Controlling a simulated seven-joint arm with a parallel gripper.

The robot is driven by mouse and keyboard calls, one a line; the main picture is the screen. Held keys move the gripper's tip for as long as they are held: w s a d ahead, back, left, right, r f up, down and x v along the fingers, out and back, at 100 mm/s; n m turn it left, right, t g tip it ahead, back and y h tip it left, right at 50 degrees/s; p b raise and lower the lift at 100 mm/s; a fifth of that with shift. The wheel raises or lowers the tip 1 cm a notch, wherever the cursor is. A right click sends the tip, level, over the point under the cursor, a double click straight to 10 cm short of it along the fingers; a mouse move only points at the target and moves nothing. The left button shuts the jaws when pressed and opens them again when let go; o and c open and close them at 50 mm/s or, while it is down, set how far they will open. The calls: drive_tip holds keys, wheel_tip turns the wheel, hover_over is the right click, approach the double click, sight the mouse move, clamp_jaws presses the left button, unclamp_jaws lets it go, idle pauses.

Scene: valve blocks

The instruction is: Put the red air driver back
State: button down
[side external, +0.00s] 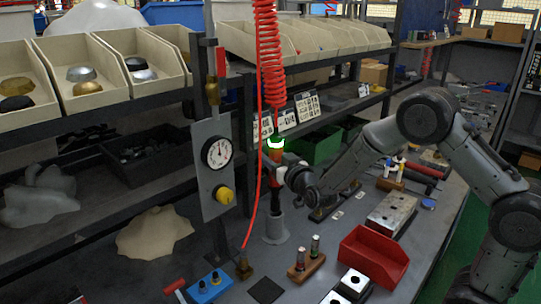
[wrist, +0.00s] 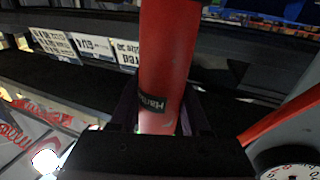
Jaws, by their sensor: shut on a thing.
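The red air driver (side external: 275,152) is upright below the red coiled hose (side external: 267,50) in the side view. My gripper (side external: 282,163) is shut on its red body from the right. In the wrist view the red body of the driver (wrist: 166,60), with a dark label, stands between the fingers of my gripper (wrist: 160,118). A grey cup-like holder (side external: 275,230) on a round base stands on the bench directly under the driver. The driver's dark lower end reaches down to the holder's mouth; I cannot tell how far it is inside.
A grey panel with a gauge (side external: 218,153) and a yellow knob (side external: 224,195) stands close left of the driver. A red tray (side external: 373,257), a wooden block with small parts (side external: 306,265) and a blue block (side external: 209,287) lie in front. A metal block (side external: 391,214) is at right.

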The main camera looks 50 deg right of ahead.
drive_tip(key=shift+f, duration=4.55)
idle(0.5)
drive_tip(key=shift+c, duration=1.6)
unclamp_jaws()
drive_tip(key=shift+f, duration=0.1)
drive_tip(key=shift+s+f, duration=0.1)
drive_tip(key=shift+f, duration=0.2)
drive_tip(key=v, duration=1.3)
drive_tip(key=shift+s+a+r, duration=0.1)
drive_tip(key=shift+s+r, duration=0.1)
drive_tip(key=shift+s, duration=0.1)
